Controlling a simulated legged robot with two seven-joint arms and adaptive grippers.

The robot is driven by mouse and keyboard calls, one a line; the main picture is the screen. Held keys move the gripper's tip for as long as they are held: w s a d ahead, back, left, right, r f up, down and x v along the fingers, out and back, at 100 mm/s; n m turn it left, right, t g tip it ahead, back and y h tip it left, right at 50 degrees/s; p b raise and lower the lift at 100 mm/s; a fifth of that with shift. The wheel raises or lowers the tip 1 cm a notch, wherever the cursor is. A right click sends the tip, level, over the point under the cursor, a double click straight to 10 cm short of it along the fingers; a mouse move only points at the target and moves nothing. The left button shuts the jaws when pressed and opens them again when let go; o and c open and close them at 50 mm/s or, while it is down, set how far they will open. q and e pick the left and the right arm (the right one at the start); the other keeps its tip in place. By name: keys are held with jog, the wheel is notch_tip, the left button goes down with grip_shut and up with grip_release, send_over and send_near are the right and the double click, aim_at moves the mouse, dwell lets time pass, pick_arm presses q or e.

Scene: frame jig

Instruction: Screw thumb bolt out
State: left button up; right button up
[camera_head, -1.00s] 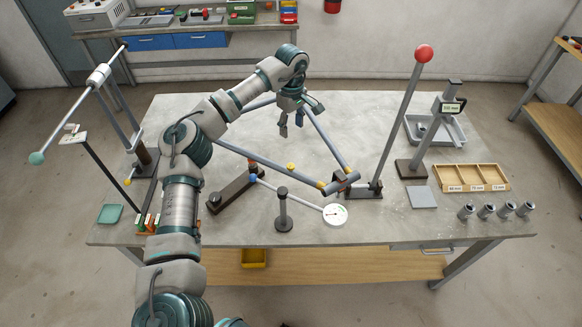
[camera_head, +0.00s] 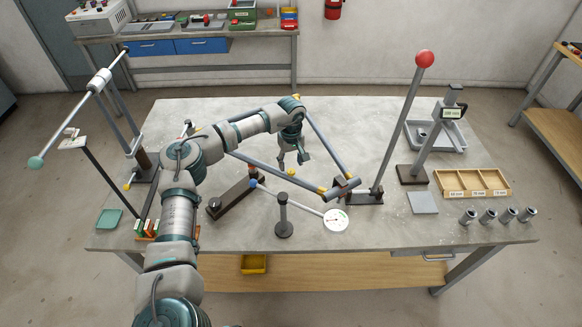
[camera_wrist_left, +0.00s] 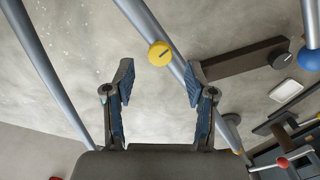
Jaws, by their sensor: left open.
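A yellow round knob with a dark slot, apparently the thumb bolt (camera_head: 291,171), sits at the near grey tube of the frame (camera_head: 268,165). In the left wrist view the yellow knob (camera_wrist_left: 160,53) shows against the tube, ahead of and between the fingertips. My left gripper (camera_head: 293,161) hangs over the frame with its fingers pointing down, just behind the knob in the picture. In the left wrist view the left gripper (camera_wrist_left: 160,78) is open with blue-padded fingers apart and nothing between them. Whether a finger touches the tube cannot be told. My right gripper is out of view.
A red-knobbed lever (camera_head: 424,59) rises at right. A wooden tray (camera_head: 472,193) and several metal cylinders (camera_head: 487,216) lie further right.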

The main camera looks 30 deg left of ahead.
aim_at(291, 171)
pick_arm(q)
jog(key=shift+f, duration=1.6)
grip_shut()
